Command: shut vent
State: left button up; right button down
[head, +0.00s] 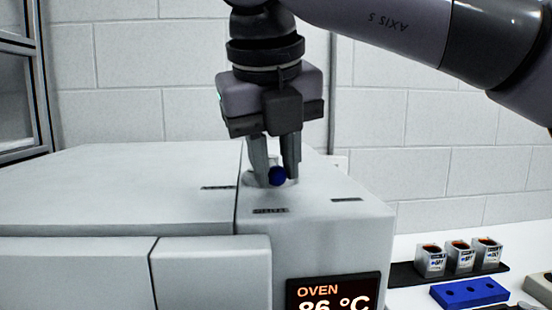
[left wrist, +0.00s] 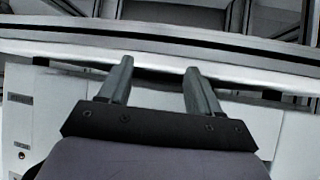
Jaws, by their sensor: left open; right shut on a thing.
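The oven display (head: 333,292) on the housing front reads OVEN 86 °C. To the right, several small labelled containers (head: 460,257) stand on a dark strip beside a blue block with holes (head: 469,293). A metal-framed rail (left wrist: 160,45) crosses ahead of my left gripper.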

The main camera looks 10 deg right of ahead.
dwell(0.3)
jog(key=c, duration=0.9)
grip_release()
jog(key=v, duration=0.7)
jog(key=shift+a, duration=0.1)
